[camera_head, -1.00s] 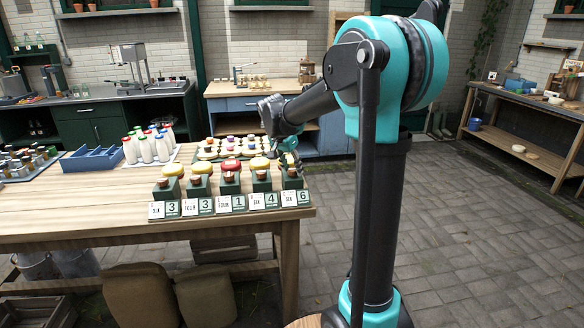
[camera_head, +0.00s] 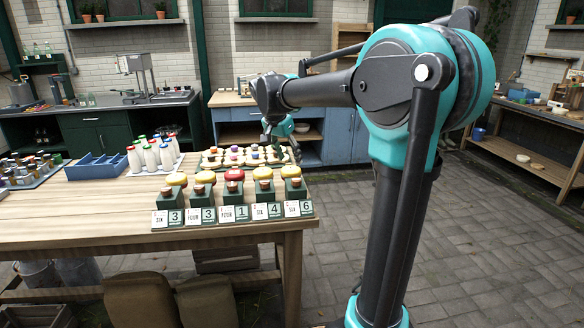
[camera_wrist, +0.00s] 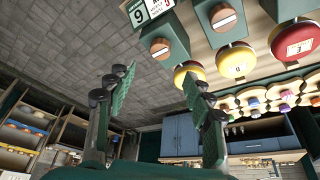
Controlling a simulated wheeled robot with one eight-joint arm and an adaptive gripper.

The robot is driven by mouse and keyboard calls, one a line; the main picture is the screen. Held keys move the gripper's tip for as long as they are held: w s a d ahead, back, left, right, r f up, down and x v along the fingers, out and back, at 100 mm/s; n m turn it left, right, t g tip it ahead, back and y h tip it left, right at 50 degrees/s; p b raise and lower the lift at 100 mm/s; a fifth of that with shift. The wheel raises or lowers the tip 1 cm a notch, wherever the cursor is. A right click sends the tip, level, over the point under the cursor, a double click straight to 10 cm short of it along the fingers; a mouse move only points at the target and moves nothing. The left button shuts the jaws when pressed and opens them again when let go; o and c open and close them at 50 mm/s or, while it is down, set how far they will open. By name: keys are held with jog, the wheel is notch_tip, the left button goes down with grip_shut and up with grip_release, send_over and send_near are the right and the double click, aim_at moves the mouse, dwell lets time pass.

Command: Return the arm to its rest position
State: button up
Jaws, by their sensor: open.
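My arm reaches from the right over the table's right end in the head view, its forearm nearly level. My gripper (camera_head: 276,138) hangs beyond the row of green stands and is partly hidden there. In the wrist view my gripper (camera_wrist: 158,82) shows two dark green-padded fingers spread wide apart, with nothing between them.
The wooden table (camera_head: 100,212) holds a blue crate (camera_head: 95,167), white bottles (camera_head: 152,157) and a tray of small rounds (camera_head: 238,158). A blue cabinet (camera_head: 338,138) stands behind. Paved floor (camera_head: 480,240) is open at the right.

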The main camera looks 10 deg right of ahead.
jog(key=shift+v, duration=0.95)
jog(key=s+d+f+n+y, duration=0.1)
jog(key=s+d+f+n, duration=0.2)
jog(key=s+f, duration=1)
jog(key=s+d+f+n+t+y, duration=0.1)
jog(key=s+d+f+n, duration=0.3)
jog(key=s+f, duration=0.9)
jog(key=shift+s+f+n+y, duration=0.25)
jog(key=shift+n+y, duration=0.35)
jog(key=shift+n, duration=0.5)
jog(key=shift+w+d, duration=0.1)
